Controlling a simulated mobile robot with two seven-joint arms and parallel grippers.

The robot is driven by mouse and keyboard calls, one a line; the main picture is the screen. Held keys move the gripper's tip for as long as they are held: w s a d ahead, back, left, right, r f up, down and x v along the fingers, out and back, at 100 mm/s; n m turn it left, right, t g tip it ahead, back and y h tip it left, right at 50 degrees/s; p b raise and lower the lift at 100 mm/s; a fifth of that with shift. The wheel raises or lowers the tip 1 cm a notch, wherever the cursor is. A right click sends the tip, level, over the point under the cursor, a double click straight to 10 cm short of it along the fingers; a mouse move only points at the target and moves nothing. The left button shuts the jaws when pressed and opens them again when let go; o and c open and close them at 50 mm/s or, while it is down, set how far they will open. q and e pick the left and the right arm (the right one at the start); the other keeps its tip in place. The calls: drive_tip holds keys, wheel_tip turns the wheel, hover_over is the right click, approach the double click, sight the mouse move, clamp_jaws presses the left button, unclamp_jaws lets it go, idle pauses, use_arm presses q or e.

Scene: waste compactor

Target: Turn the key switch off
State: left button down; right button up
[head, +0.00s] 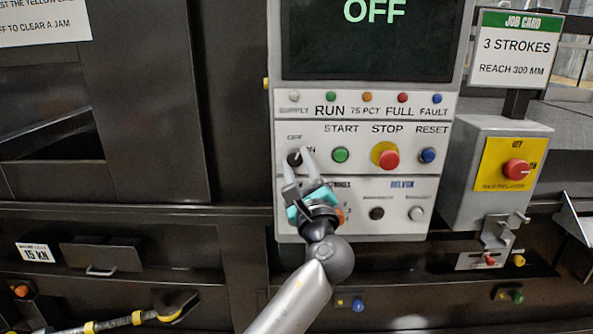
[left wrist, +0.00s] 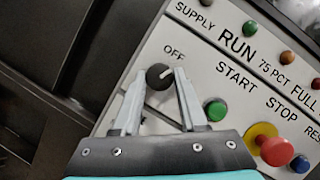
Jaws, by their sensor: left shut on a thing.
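The key switch is a black round knob (head: 294,158) at the left of the control panel, beside the small OFF and ON marks. In the left wrist view the knob (left wrist: 159,77) shows between the fingertips, with a pale line on its face. My left gripper (head: 299,157) is shut on the knob, one finger on each side. It also shows in the left wrist view (left wrist: 158,82). The display (head: 370,40) above reads OFF in green. The ON mark is partly hidden by a finger. My right gripper is not in view.
Right of the knob are the green START button (head: 341,155), red STOP button (head: 389,160) on yellow, and blue RESET button (head: 428,156). A grey box with a red rotary isolator (head: 516,169) stands at the right. My left forearm covers part of the lower panel.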

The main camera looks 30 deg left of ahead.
use_arm(q)
drive_tip(key=shift+w+d+n+g, duration=0.1)
drive_tip(key=shift+n+g, duration=0.5)
drive_tip(key=shift+n, duration=0.85)
drive_tip(key=shift+d+n+g, duration=0.1)
drive_tip(key=shift+n+g, duration=0.5)
drive_tip(key=shift+n, duration=0.85)
drive_tip(key=shift+a, duration=0.1)
drive_tip(key=shift+c, duration=2.2)
unclamp_jaws()
drive_tip(key=shift+r, duration=0.1)
